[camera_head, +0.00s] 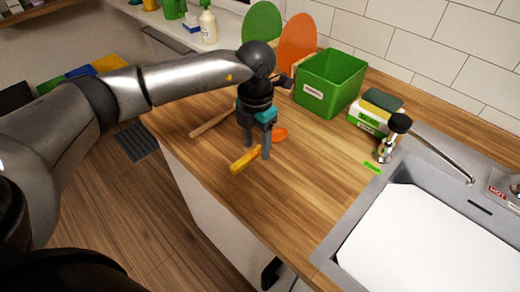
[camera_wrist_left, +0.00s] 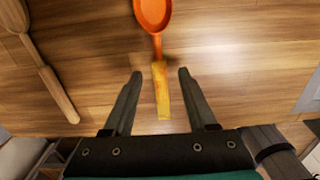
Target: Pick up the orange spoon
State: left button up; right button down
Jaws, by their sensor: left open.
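The orange spoon has an orange bowl (camera_head: 280,134) and a yellow handle (camera_head: 244,161), and it lies on the wooden counter. My left gripper (camera_head: 257,152) is above the spoon, pointing down, with its fingers apart. In the left wrist view the spoon's yellow handle (camera_wrist_left: 161,92) shows between the two open fingers of the gripper (camera_wrist_left: 160,75), touching neither in the picture. The orange bowl (camera_wrist_left: 153,14) is beyond the fingertips at the top. My right gripper does not show.
A wooden utensil (camera_head: 212,123) lies to the left of the spoon. Behind stand a green bin (camera_head: 330,84), an orange board (camera_head: 297,43) and a green board (camera_head: 262,22). A box with a sponge (camera_head: 370,118) and the sink (camera_head: 330,243) are to the right. The front counter is clear.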

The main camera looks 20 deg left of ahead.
pick_arm(q)
jog(key=shift+f, duration=0.45)
grip_shut()
dwell(0.3)
